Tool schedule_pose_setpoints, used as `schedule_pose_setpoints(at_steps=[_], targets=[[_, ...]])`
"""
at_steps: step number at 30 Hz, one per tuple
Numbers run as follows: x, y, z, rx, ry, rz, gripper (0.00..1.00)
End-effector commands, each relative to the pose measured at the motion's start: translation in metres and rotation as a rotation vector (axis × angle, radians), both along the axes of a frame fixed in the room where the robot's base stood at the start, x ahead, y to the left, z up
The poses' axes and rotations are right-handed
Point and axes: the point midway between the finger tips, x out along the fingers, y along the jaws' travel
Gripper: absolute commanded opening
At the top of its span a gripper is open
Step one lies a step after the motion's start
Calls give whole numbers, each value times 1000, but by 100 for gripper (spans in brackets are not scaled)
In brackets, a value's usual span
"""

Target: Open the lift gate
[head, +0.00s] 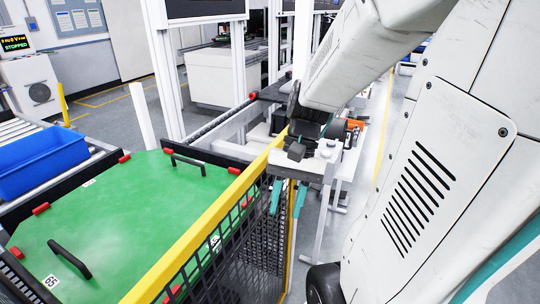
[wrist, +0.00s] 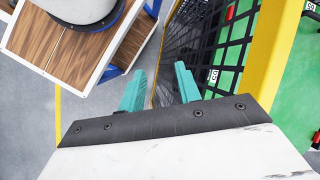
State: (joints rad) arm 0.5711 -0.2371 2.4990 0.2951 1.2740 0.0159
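The lift gate has a yellow top rail (head: 215,222) and a black mesh panel (head: 262,232). It runs along the near side of the green pallet, and its mesh also shows in the wrist view (wrist: 208,40). My gripper (head: 287,198) points down at the gate's far end, with its teal fingers parted. In the wrist view the fingers (wrist: 160,88) stand apart with a thin yellow edge of the gate seen between them. I cannot tell whether either finger touches the gate. No handle or latch on it is clearly visible.
A green pallet (head: 120,215) with black handles lies behind the gate. A blue bin (head: 40,160) sits on rollers at left. A sign at upper left (head: 15,43) reads "STOPPED". A wood-topped cart (wrist: 75,50) stands beside my gripper. Grey floor (wrist: 30,130) is clear.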

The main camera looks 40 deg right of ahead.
Motion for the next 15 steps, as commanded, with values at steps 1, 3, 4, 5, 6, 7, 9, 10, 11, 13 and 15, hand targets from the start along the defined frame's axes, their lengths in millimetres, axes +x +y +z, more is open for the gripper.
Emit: schedule_pose_setpoints(at_steps=[1, 3, 4, 5, 6, 7, 9, 10, 11, 13, 15], targets=[[5, -11, -11, 80, 38, -113, 34], [13, -22, -22, 190, 72, -261, 34], [17, -28, -27, 238, 83, -327, 34], [21, -34, -32, 286, 93, -393, 34], [27, -43, -38, 354, 103, -484, 34], [31, -50, -43, 405, 110, -552, 34], [41, -70, -54, 527, 116, -715, 34], [46, -80, -59, 581, 116, -787, 34], [50, -90, -64, 634, 113, -859, 34], [58, -118, -76, 763, 102, -1031, 34], [66, -148, -89, 890, 78, -1199, 34]])
